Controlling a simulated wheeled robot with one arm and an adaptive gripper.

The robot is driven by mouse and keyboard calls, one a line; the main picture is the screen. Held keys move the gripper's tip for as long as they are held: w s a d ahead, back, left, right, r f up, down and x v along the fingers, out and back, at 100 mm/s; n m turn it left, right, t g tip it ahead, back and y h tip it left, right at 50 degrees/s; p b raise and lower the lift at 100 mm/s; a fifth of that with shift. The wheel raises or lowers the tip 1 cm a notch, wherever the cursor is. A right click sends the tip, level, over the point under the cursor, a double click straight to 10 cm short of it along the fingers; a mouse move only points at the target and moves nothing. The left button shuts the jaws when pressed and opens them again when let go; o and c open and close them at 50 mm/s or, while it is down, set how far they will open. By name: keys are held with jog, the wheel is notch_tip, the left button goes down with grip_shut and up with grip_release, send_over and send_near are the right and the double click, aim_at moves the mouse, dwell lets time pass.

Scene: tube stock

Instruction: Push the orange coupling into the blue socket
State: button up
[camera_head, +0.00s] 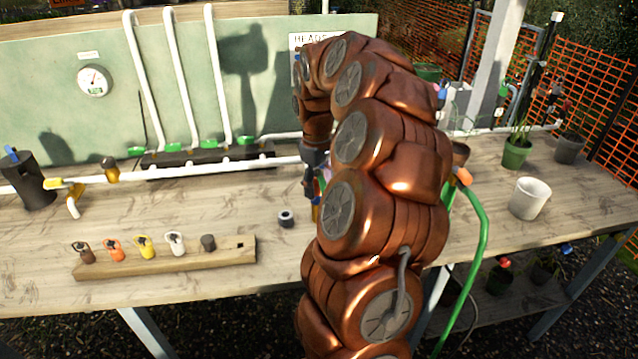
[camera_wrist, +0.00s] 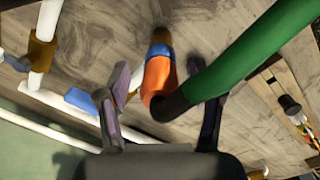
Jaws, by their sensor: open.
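The orange coupling (camera_wrist: 159,76) shows in the wrist view at the end of a green hose (camera_wrist: 245,50), joined by a dark bend. Its far end meets a blue band (camera_wrist: 160,51), which looks like the blue socket, with a brass-coloured end beyond. They look in line and touching; I cannot tell how deep the coupling sits. My gripper (camera_wrist: 165,95) is open, one finger on each side of the coupling and hose bend, with a gap at the left finger. In the head view, my arm hides the coupling and most of my gripper (camera_head: 312,180).
A wooden rack (camera_head: 170,262) with several coloured caps stands at the front left. A small dark ring (camera_head: 286,219) lies on the bench. White pipes (camera_head: 215,168) run along the back panel. A white pot (camera_head: 529,198) stands at the right. The green hose (camera_head: 478,245) hangs beside my arm.

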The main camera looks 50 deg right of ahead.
jog(key=shift+r, duration=0.1)
notch_tip(320, 180, up, 11)
jog(key=shift+w+a, duration=0.1)
jog(key=shift+a, duration=0.05)
jog(key=shift+r, duration=0.35)
dwell(0.3)
